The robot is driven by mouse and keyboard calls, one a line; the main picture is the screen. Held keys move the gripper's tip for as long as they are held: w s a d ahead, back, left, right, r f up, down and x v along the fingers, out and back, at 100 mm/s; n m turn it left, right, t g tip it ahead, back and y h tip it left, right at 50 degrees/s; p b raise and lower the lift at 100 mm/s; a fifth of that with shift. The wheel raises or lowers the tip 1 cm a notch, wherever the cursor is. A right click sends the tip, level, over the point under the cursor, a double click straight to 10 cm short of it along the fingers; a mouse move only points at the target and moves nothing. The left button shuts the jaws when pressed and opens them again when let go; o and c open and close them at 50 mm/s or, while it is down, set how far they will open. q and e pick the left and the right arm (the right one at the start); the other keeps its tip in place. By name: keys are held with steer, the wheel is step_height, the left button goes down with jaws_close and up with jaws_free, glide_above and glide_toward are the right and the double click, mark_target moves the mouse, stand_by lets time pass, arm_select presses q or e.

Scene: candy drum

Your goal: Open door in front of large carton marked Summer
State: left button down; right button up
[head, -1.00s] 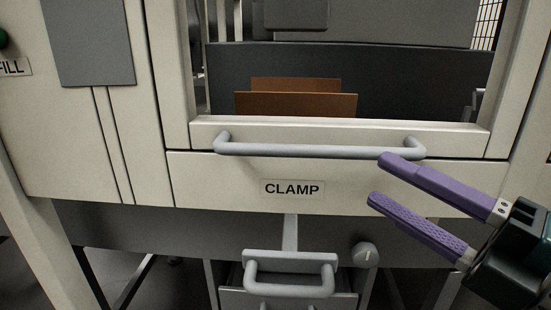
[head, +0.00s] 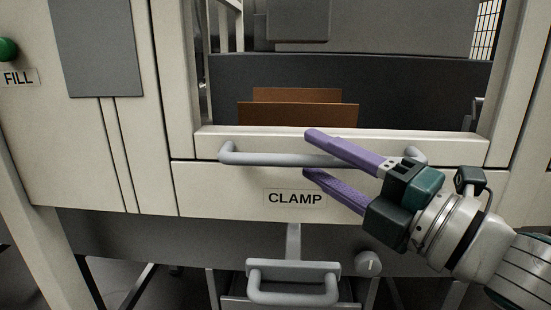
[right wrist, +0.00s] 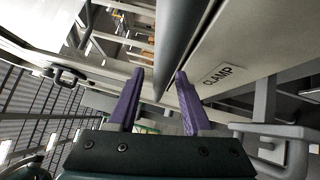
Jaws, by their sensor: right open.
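The door is a pale framed panel (head: 455,148) with an opening above and a long grey horizontal handle (head: 260,159) across its lower rail. Behind it, the brown carton flaps (head: 298,115) show; no Summer marking is visible. My right gripper (head: 308,154) is open at the middle of the handle, one purple finger above the bar and one below. In the right wrist view, the handle bar (right wrist: 179,40) lines up between the two open fingers (right wrist: 160,73); I cannot tell how deep it sits between them. My left gripper is not in view.
Below the door is a fixed panel labelled CLAMP (head: 295,198). Under it are a smaller grey handle (head: 292,298) and a round knob (head: 368,263). A green button (head: 8,48) above a FILL label (head: 18,78) is at far left.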

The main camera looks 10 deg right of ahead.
jaws_close()
stand_by(1.3)
